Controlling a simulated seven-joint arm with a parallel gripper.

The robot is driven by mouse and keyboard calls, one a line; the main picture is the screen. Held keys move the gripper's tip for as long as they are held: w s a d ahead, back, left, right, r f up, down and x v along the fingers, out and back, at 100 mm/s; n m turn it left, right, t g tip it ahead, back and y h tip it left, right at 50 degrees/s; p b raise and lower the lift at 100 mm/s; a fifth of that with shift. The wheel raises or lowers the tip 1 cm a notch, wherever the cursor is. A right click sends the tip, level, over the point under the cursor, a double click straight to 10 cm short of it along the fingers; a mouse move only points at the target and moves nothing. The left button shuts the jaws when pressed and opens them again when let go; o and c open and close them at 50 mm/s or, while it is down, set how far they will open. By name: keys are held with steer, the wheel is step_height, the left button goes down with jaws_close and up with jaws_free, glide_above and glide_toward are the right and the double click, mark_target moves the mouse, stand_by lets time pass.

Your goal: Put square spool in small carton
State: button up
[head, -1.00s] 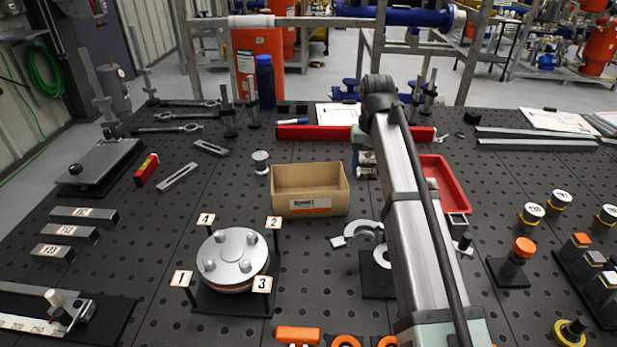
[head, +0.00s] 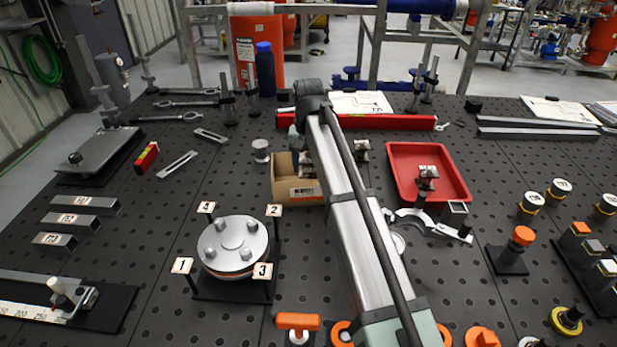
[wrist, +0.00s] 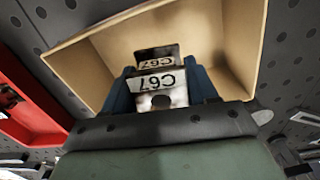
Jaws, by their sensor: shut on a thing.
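The small carton (head: 283,190) is an open tan box left of my arm in the head view, its right part hidden by the arm. In the wrist view its open inside (wrist: 105,55) spreads around and beyond my gripper (wrist: 165,76). My gripper's blue fingers are shut on the square spool (wrist: 162,96), a metallic piece with square flanges marked C67. The spool shows against the carton's inside; I cannot tell whether it touches the bottom.
A red tray (head: 399,192) right of the arm holds a metallic spool (head: 427,178). Another metallic piece (head: 362,150) stands behind the arm. A flanged disc fixture (head: 234,243) with numbered tags is in front of the carton. A round spool (head: 260,150) stands behind-left of it.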

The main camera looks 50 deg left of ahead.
mark_target(309, 157)
steer(key=shift+f, duration=2.75)
steer(key=shift+f, duration=0.1)
steer(key=o, duration=1.2)
step_height(309, 157, up, 12)
steer(key=shift+r, duration=0.15)
